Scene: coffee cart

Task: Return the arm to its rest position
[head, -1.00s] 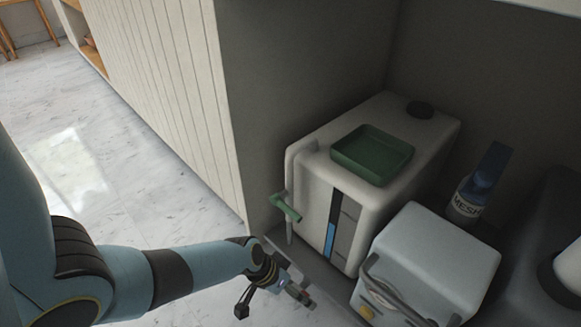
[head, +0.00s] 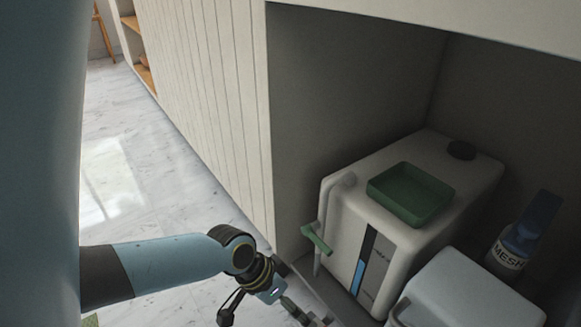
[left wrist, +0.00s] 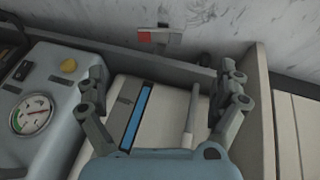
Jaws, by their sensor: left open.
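My left arm (head: 160,268) comes in from the left in the head view. Its gripper (head: 306,314) is at the bottom edge, partly cut off, in front of the cabinet opening. In the left wrist view the two fingers of the left gripper (left wrist: 163,88) are spread wide with nothing between them. Beyond and below them is the white tank (left wrist: 150,120) with a blue level strip and a pale pipe (left wrist: 190,128). I see no contact between the fingers and the tank. My right gripper is in neither view.
The white tank (head: 345,262) stands in the cabinet, with a green tray (head: 410,195) on top and a green handle (head: 317,239) at its front. A light-grey box (head: 465,298) and a bottle marked MESH (head: 522,240) stand right. Open marble floor (head: 120,180) lies left.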

